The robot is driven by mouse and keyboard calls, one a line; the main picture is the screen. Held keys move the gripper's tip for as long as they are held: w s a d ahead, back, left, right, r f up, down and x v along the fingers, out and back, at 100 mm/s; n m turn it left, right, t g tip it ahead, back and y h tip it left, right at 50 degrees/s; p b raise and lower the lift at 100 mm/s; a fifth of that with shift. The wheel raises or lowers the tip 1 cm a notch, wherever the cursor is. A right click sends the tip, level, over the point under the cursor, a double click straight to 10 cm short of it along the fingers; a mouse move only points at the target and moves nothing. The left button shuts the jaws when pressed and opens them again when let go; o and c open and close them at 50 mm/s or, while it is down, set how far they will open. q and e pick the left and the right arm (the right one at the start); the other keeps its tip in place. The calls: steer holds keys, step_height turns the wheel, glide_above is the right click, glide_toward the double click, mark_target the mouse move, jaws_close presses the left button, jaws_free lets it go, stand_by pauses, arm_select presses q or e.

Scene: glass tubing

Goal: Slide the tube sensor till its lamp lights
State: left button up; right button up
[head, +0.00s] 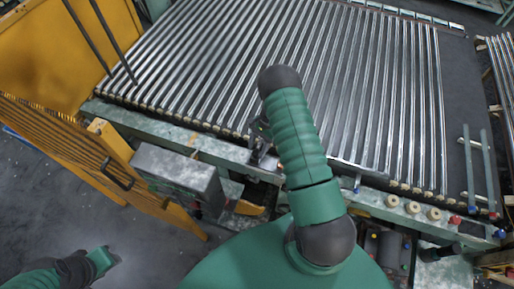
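My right arm crosses the middle of the head view, and its dark gripper (260,151) points down at the front rail (225,150) of the tube bed. It is partly hidden by my green forearm, so I cannot tell whether its fingers are open or shut. The tube sensor and its lamp cannot be made out clearly; a small dark part at the gripper may belong to either. Long shiny glass tubes (330,60) lie side by side behind the rail.
A grey box (178,172) is mounted at the front of the machine, left of my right gripper. A yellow slatted guard (75,140) and yellow panel (65,50) stand at left. Cream rollers (412,207) and red and blue knobs line the rail at right.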

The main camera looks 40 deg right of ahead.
steer(key=b+v, duration=0.6)
steer(key=v, duration=1)
steer(key=shift+d+r, duration=0.3)
